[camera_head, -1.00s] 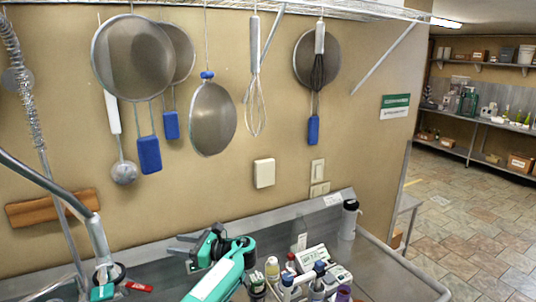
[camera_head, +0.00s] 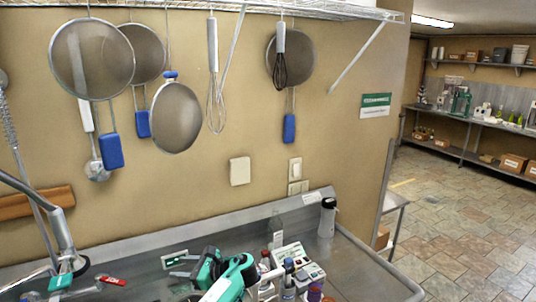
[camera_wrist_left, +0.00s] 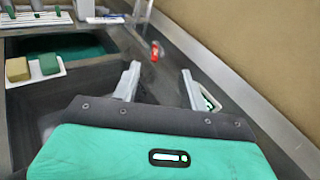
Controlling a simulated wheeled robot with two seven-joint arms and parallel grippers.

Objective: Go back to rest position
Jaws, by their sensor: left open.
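My left gripper (camera_head: 172,267) is teal and dark grey, low in the middle of the head view, over the steel counter (camera_head: 135,260). In the left wrist view its two pale fingers (camera_wrist_left: 161,86) stand wide apart with nothing between them. A small red object (camera_wrist_left: 154,52) lies on the counter beyond the fingertips; it also shows in the head view (camera_head: 110,281), left of the gripper. My right gripper is not in view.
A metal tap (camera_head: 62,232) stands at the left. Several bottles and a white device (camera_head: 298,262) stand close right of my arm. Strainers and whisks hang on the wall. A sponge tray (camera_wrist_left: 36,75) shows in the wrist view.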

